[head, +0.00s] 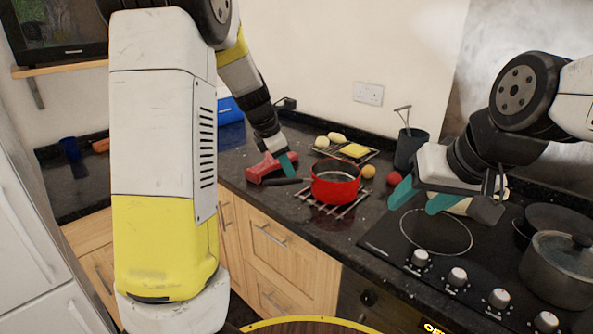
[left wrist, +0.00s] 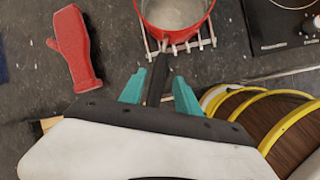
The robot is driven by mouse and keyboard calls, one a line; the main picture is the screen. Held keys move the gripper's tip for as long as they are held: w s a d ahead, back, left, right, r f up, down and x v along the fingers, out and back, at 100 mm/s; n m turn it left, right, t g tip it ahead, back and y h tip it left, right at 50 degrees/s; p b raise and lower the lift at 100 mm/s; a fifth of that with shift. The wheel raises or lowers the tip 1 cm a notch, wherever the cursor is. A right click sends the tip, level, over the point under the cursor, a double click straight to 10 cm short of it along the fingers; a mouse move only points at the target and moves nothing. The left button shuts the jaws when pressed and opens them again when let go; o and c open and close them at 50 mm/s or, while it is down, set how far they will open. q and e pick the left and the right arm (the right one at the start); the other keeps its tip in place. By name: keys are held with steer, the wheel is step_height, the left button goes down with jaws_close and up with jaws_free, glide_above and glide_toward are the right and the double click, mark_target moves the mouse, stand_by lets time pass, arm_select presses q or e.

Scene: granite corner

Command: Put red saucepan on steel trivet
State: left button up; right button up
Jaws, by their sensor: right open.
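The red saucepan (head: 336,190) appears to stand upright on the steel trivet (head: 345,211), whose bars stick out around its base. Its black handle (head: 284,181) points left. In the left wrist view the saucepan (left wrist: 177,14) is at the top, with trivet bars (left wrist: 205,43) beside it. My left gripper (head: 288,163) is at the handle. In the wrist view its teal fingers (left wrist: 159,78) are spread on either side of the handle (left wrist: 156,88), with gaps visible. My right gripper (head: 422,198) is open and empty over the hob's left part.
A red oven mitt (head: 263,168) lies left of the saucepan. Behind are a rack with yellow food (head: 355,150), round red and orange items and a dark utensil pot (head: 408,148). The black hob (head: 420,234) and a grey pot (head: 560,268) are to the right.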

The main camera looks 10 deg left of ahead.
arm_select(q)
steer(key=s+r+m, duration=0.3)
steer(key=s+m, duration=0.5)
steer(key=s, duration=0.1)
steer(key=s+a+r+m+t, duration=0.1)
steer(key=s+r+m, duration=0.2)
steer(key=s+m, duration=0.5)
steer(key=s+r+m+t, duration=0.1)
steer(key=s+r+m, duration=0.2)
steer(key=s+m, duration=0.5)
steer(key=s, duration=0.3)
steer(key=shift+s+a+r+y, duration=0.25)
steer(key=shift+s+r+y, duration=0.1)
steer(key=shift+s+y, duration=0.05)
